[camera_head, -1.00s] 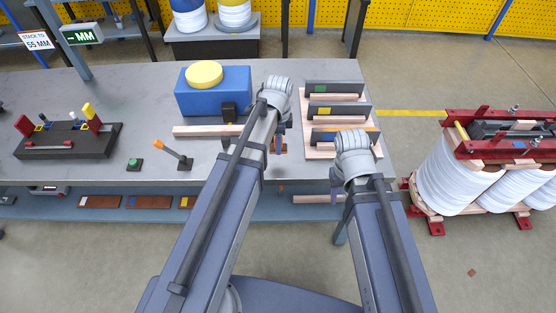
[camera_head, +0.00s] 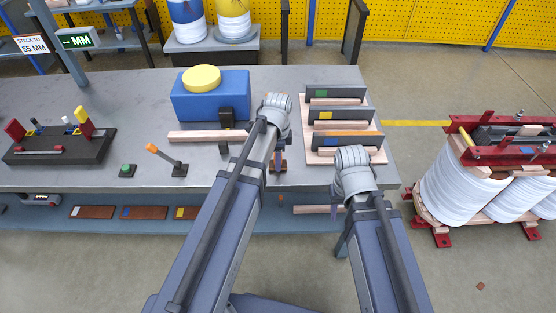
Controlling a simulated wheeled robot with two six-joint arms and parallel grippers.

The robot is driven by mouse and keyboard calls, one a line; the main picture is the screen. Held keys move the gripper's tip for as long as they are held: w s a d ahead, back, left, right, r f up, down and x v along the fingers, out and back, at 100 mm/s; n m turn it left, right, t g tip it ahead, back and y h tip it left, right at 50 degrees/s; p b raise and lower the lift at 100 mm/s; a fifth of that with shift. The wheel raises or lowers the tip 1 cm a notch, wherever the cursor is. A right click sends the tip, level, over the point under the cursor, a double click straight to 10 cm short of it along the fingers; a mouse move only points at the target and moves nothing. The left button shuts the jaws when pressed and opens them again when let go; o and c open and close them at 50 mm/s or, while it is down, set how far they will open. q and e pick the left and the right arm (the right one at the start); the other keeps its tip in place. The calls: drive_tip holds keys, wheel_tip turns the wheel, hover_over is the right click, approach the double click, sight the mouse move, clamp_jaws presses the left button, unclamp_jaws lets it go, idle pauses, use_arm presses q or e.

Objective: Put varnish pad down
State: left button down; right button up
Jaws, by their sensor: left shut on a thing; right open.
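My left gripper (camera_head: 279,160) is low over the front part of the grey table, mostly hidden by its own wrist. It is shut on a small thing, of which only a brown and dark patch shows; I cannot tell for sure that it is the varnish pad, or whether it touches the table. A blue tank with a round yellow top (camera_head: 211,100) stands left of and behind this gripper. My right gripper is open; it is mostly hidden under its wrist, in front of the rack of dark bars.
The rack (camera_head: 378,157) holds several dark bars with coloured marks. A pale wooden strip (camera_head: 195,137) lies before the tank. An orange-tipped lever (camera_head: 170,160), a green button (camera_head: 127,171) and a dark fixture (camera_head: 60,148) stand further left. White coils (camera_head: 455,185) stand right of the table (camera_head: 130,90).

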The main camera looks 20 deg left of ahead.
use_arm(q)
drive_tip(key=shift+f, duration=0.2)
drive_tip(key=shift+c, duration=2.1)
unclamp_jaws()
drive_tip(key=shift+r, duration=0.2)
wheel_tip(320, 180, up, 12)
drive_tip(key=p, duration=1.2)
drive_tip(key=shift+s+d, duration=0.25)
drive_tip(key=shift+s, duration=0.05)
drive_tip(key=s+d+n+y, duration=0.1)
drive_tip(key=s+d+n, duration=0.9)
drive_tip(key=s, duration=0.3)
drive_tip(key=shift+s+n, duration=0.35)
drive_tip(key=shift+n, duration=0.15)
